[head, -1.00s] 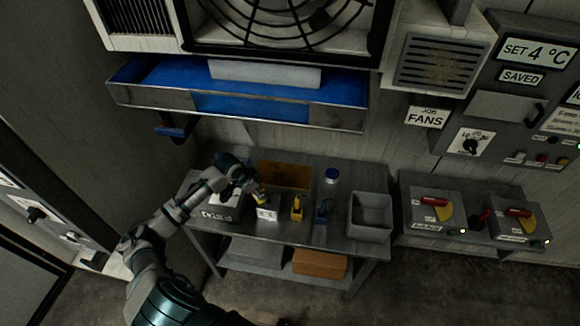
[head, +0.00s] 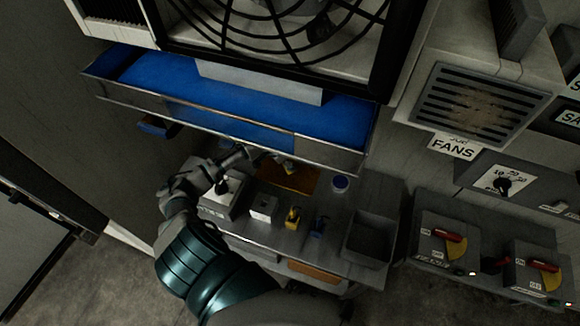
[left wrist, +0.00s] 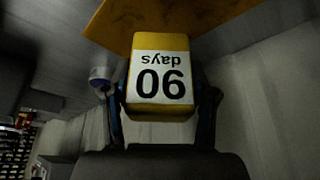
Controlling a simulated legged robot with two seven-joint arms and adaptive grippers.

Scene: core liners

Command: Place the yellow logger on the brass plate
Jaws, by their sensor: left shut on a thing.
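The yellow logger (left wrist: 158,118), with a white "90 days" label upside down to the camera, is between the dark fingers of my left gripper (left wrist: 162,98), which is shut on it. In the head view my left gripper (head: 287,166) is over the far part of the bench, at the brass plate (head: 294,182). The plate lies flat at the back of the bench and also shows in the left wrist view (left wrist: 205,18), beyond the logger's far end. I cannot tell whether logger and plate touch. My right gripper is out of view.
A white holder (head: 263,207) stands empty, beside another yellow device (head: 293,217) and a blue one (head: 319,226). A grey bin (head: 368,243) is at the right and a blue-lidded jar (head: 340,183) right of the plate. A blue-lined tray (head: 240,140) overhangs the bench.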

